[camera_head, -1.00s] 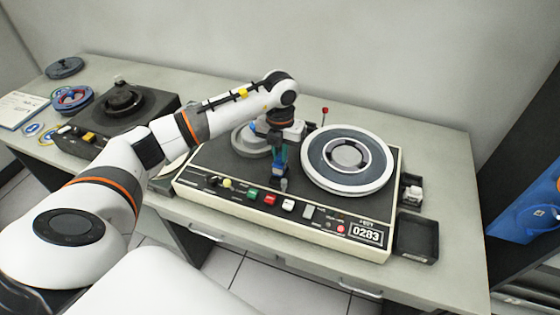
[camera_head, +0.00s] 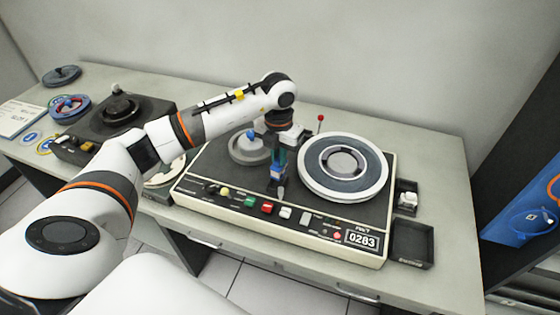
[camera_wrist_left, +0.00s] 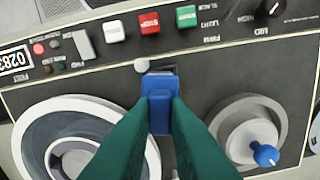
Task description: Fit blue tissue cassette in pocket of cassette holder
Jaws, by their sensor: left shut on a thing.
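The blue tissue cassette (camera_wrist_left: 160,100) is between the teal fingers of my left gripper (camera_wrist_left: 158,108), which is shut on it. In the head view the cassette (camera_head: 277,172) shows below the left gripper (camera_head: 278,163), near the front of the tape machine's dark top. A small dark block (camera_head: 277,182), perhaps the cassette holder, is directly under the cassette. In the wrist view a dark edge (camera_wrist_left: 160,72) shows just beyond the cassette. The pocket is hidden, so I cannot tell how deep the cassette sits in it. My right gripper is not in view.
The tape machine (camera_head: 330,236) carries a large reel (camera_head: 376,181) at right and a smaller grey reel with a blue knob (camera_head: 251,134) at left. Buttons line its front, and a pale knob (camera_wrist_left: 141,65) is close to the cassette. Black trays (camera_head: 412,244) stand at right.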

